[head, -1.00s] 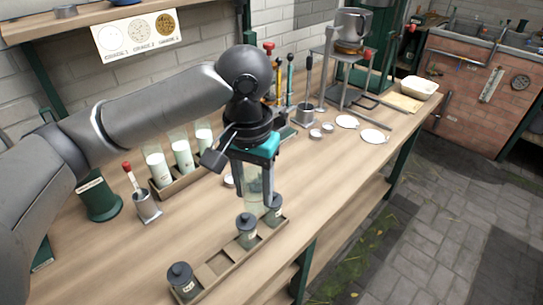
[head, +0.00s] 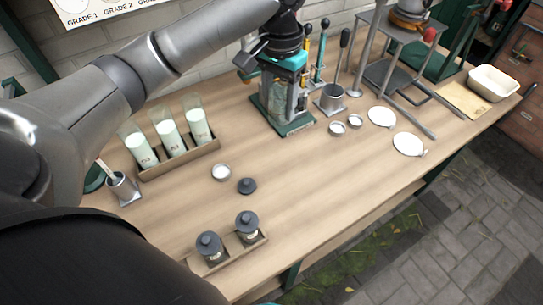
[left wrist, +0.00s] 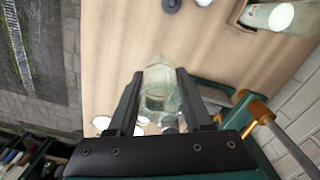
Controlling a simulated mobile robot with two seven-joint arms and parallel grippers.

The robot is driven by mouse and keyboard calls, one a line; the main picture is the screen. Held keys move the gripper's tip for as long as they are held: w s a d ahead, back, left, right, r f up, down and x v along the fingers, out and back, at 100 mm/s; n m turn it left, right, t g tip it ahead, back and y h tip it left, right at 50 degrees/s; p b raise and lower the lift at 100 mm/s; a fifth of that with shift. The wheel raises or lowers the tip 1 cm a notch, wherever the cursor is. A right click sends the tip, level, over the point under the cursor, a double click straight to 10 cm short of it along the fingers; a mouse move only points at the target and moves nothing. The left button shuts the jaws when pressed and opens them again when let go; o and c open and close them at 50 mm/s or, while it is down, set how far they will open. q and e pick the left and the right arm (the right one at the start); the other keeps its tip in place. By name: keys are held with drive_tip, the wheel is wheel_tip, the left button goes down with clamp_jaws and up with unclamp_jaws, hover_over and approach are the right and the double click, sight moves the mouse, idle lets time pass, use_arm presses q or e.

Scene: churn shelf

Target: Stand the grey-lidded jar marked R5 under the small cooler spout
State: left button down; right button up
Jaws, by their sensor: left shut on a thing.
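My left gripper (head: 284,98) is shut on a clear glass jar (head: 274,96), held over or at a green-based stand (head: 296,128) on the bench. In the left wrist view the jar (left wrist: 160,88) sits between both fingers and shows no lid. Its marking cannot be read. A loose grey lid (head: 247,186) lies on the bench. Two grey-lidded jars, one at left (head: 208,246) and one at right (head: 247,226), stand in a wooden tray (head: 226,258); their labels are too small to read. I cannot make out the small cooler spout. My right gripper is not in view.
A wooden rack (head: 180,164) holds three glasses of pale liquid. A metal cup (head: 123,188), small white dish (head: 221,172), tool holder (head: 331,98) and white discs (head: 408,144) stand around. A metal frame (head: 390,75) is at the back right.

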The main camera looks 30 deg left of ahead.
use_arm(q)
wheel_tip(320, 180, down, 15)
drive_tip(key=b, duration=0.3)
drive_tip(key=shift+s, duration=0.1)
drive_tip(key=shift+f+b, duration=0.85)
drive_tip(key=shift+f, duration=1.55)
drive_tip(key=shift+c, duration=1.6)
unclamp_jaws()
drive_tip(key=shift+f, duration=0.1)
